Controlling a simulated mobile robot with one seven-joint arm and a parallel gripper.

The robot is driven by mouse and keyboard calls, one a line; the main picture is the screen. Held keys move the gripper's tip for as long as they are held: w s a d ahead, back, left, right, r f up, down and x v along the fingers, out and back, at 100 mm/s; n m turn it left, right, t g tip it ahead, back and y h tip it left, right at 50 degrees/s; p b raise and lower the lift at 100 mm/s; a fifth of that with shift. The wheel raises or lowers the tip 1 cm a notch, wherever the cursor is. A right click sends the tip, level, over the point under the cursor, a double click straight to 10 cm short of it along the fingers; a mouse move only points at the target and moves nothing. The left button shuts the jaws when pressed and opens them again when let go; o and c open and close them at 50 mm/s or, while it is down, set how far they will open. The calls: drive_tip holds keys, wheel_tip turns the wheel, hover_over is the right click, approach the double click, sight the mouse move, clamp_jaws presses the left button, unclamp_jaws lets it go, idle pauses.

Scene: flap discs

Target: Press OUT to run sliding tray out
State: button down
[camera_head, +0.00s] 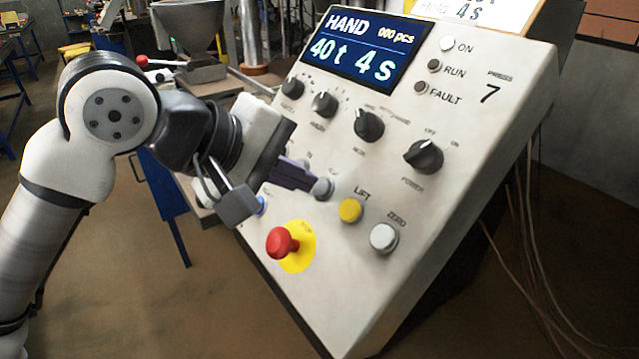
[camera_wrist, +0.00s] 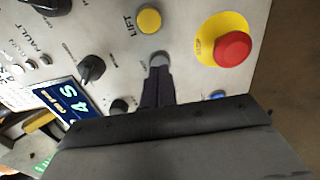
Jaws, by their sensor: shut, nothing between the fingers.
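A sloped grey control panel (camera_head: 345,285) fills the middle of the head view. A grey round button (camera_head: 323,188) sits left of the yellow LIFT button (camera_head: 350,210); its small label is too blurred to read surely. My gripper (camera_head: 314,186) is shut and empty, its dark fingertips at that grey button. In the wrist view the fingertips (camera_wrist: 158,72) overlap the near edge of the grey button (camera_wrist: 161,58); I cannot tell whether they press it. Another small label shows left of it, and my gripper hides whatever button lies there.
A red mushroom stop button (camera_head: 281,242) on a yellow disc sits below my gripper. A blue button (camera_head: 260,205) is partly hidden by my gripper. A white ZERO button (camera_head: 384,238) is at lower right. Several black knobs stand above. The display (camera_head: 355,50) reads HAND, 40 t, 4 s.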

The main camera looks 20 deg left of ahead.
drive_tip(key=shift+b+x, duration=1)
drive_tip(key=shift+b, duration=0.25)
idle(0.8)
drive_tip(key=shift+s+a+r, duration=0.1)
drive_tip(key=p+v, duration=0.2)
drive_tip(key=v, duration=0.5)
drive_tip(key=shift+s+a+r, duration=0.15)
drive_tip(key=shift+s+r, duration=0.1)
idle(0.5)
